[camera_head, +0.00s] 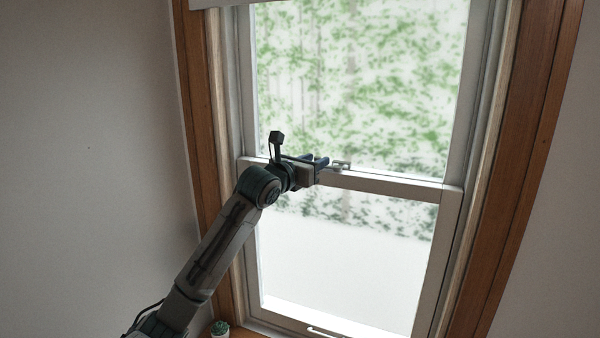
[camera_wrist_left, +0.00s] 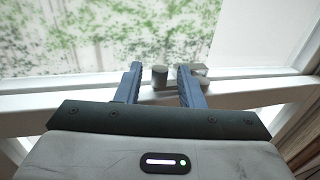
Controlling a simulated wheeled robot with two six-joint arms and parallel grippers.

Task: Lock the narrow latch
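The narrow latch (camera_head: 342,165) is a small grey metal piece on the white meeting rail in the middle of the window. In the left wrist view, a round grey knob of the latch (camera_wrist_left: 160,77) stands between the two blue fingers, with gaps on both sides. Another grey part of it shows at the right finger, partly hidden; I cannot tell whether they touch. My left gripper (camera_head: 321,161) is at the rail, just left of the latch in the head view; its fingers in the left wrist view (camera_wrist_left: 159,69) are apart. My right gripper is not in view.
The rail (camera_head: 400,184) crosses the white sash window, set in a brown wooden frame (camera_head: 534,120). A handle (camera_head: 322,331) is on the bottom rail. Bare walls flank the window.

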